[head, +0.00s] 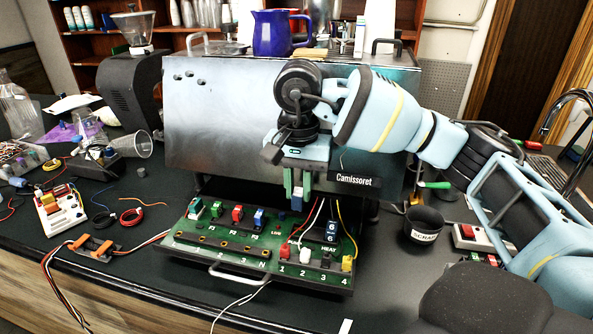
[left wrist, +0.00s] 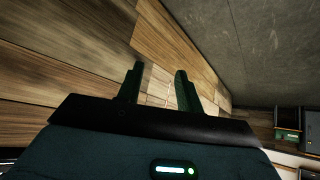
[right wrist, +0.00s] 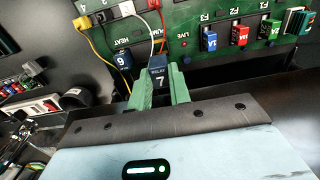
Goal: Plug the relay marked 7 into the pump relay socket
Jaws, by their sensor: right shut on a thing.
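My right gripper (head: 297,190) is shut on a dark blue relay (head: 297,204) and holds it above the green panel (head: 190,240) of the brewer's pulled-out tray. In the right wrist view the relay (right wrist: 158,75) shows the marking 7, between the green fingers (right wrist: 158,88). A second blue relay (head: 331,230), marked 6, sits in the panel by the HEAT label; it also shows in the right wrist view (right wrist: 123,60). The pump relay socket cannot be made out clearly. My left gripper (left wrist: 158,90) is open and empty, away from the panel.
Coloured fuses (head: 237,213) and several wires rise from the panel close to the relay. The brewer body (head: 220,120) stands behind. A black SCRAP cup (head: 424,223) is to the right. A white connector block (head: 62,210) and loose wires lie left.

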